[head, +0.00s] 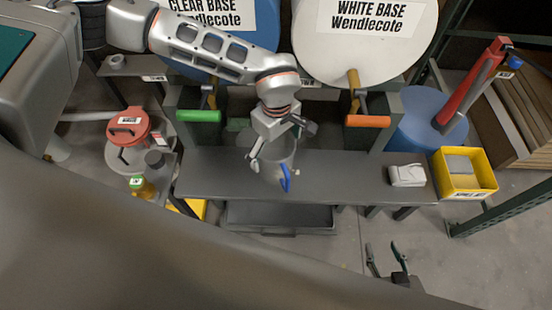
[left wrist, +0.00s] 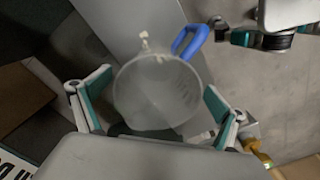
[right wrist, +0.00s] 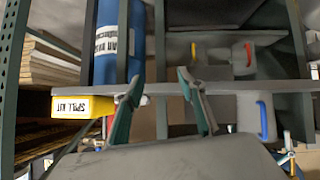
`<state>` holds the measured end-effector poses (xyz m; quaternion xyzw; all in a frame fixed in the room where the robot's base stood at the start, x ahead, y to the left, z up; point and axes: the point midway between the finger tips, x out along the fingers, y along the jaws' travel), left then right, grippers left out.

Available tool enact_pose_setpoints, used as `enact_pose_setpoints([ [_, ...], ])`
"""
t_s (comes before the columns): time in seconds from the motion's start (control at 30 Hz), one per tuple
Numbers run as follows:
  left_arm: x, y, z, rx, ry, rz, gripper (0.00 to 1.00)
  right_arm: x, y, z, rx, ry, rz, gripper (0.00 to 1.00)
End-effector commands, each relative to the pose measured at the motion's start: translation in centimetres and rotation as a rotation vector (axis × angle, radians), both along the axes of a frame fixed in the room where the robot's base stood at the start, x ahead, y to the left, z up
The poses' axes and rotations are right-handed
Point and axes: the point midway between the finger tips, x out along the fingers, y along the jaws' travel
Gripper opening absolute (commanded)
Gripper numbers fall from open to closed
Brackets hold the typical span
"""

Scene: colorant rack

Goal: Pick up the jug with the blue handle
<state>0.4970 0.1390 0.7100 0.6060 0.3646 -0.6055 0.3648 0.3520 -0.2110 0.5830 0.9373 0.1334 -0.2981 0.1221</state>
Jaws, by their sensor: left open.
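The clear jug (head: 277,172) with a blue handle (head: 286,180) stands on the grey bench. My left gripper (head: 277,146) is above it from behind, jaws open. In the left wrist view the jug (left wrist: 155,98) lies between the two spread fingers (left wrist: 150,105), with its blue handle (left wrist: 190,40) beyond them. Contact between fingers and jug cannot be told. My right gripper (head: 384,256) is open and empty in front of the bench. The right wrist view shows a blue-handled jug (right wrist: 248,116); I cannot tell whether it is the same one.
A white device (head: 407,175) and a yellow box (head: 482,182) are at the bench's right end. Two large drums (head: 362,62) stand behind, with green and orange handles (head: 367,121) below. A red-lidded pot (head: 126,127) is at left.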

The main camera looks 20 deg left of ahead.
Motion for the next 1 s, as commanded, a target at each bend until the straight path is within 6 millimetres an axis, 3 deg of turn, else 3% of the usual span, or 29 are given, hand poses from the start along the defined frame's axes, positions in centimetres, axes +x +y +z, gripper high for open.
enact_pose_setpoints([
  [0.2, -0.1, 0.0, -3.4, 0.0, 0.004, 0.001, 0.97, 0.3, -0.2, -0.4, -0.007, -0.002, 0.0, 0.4],
  [0.47, 0.1, 0.0, -3.6, 0.0, 0.0, 0.0, 0.97, 0.9, -0.3, 0.0, -0.01, -0.014, -0.001, 0.4],
  [0.63, 0.0, 0.0, -3.6, 0.0, 0.0, 0.0, 0.58, 0.8, -0.3, 0.0, -0.009, -0.013, -0.001, 0.4],
  [1.0, 0.1, 0.0, -3.6, 0.0, 0.0, 0.0, 0.58, 0.6, -0.3, -0.1, -0.007, -0.011, -0.001, 0.4],
])
